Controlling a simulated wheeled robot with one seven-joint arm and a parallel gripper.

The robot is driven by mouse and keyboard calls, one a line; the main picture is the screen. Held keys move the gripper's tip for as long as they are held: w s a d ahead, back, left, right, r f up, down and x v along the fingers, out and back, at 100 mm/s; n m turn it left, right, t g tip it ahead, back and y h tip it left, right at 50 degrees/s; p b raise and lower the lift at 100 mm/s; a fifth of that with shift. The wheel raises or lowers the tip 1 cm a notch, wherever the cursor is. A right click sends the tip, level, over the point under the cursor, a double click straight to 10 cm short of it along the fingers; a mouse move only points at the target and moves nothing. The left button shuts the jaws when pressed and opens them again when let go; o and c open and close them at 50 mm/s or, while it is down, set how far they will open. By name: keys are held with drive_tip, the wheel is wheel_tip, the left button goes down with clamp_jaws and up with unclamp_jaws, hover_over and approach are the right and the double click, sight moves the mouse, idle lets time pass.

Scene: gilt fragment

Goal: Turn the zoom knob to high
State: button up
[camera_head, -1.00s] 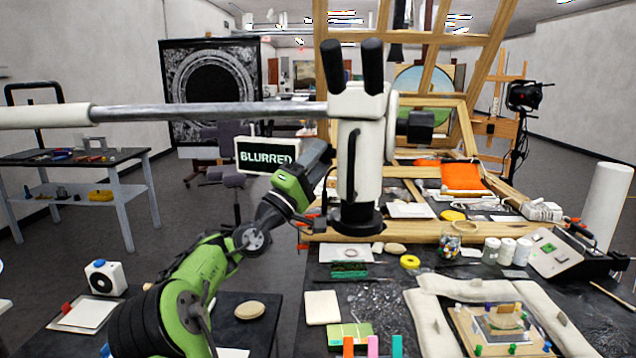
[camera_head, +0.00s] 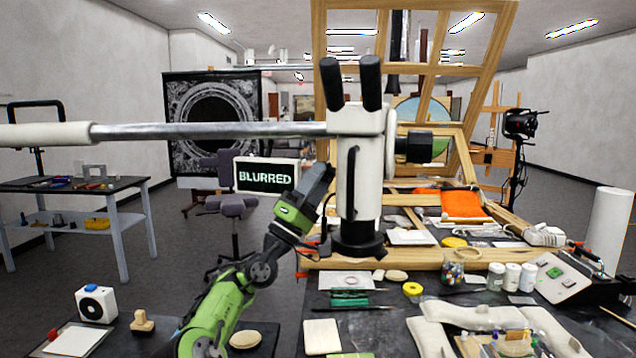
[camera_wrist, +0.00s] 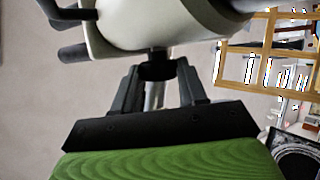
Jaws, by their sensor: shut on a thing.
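The white microscope (camera_head: 360,180) with black eyepieces hangs from a horizontal boom (camera_head: 215,118). My gripper (camera_head: 324,205) is at the left side of its body. In the wrist view my gripper (camera_wrist: 158,72) has its two dark fingers on either side of a small black knob (camera_wrist: 157,66) on the microscope's white housing, and it is shut on this knob. The knob is mostly hidden in the head view, and no mark of its setting is readable. A screen (camera_head: 266,176) behind my arm reads "BLURRED".
A workbench (camera_head: 385,312) below holds a yellow tape roll (camera_head: 412,289), several jars (camera_head: 512,276) and white padded cushions (camera_head: 470,315). A wooden frame (camera_head: 455,60) leans behind the microscope. A side table (camera_head: 75,184) stands at the left, with open floor beside it.

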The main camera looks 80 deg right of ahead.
drive_tip(key=o, duration=1)
drive_tip(key=shift+o, duration=0.2)
drive_tip(key=b+v, duration=0.3)
drive_tip(key=v, duration=1.2)
drive_tip(key=shift+f, duration=0.35)
drive_tip(key=shift+w+a, duration=0.1)
drive_tip(key=shift+a, duration=0.05)
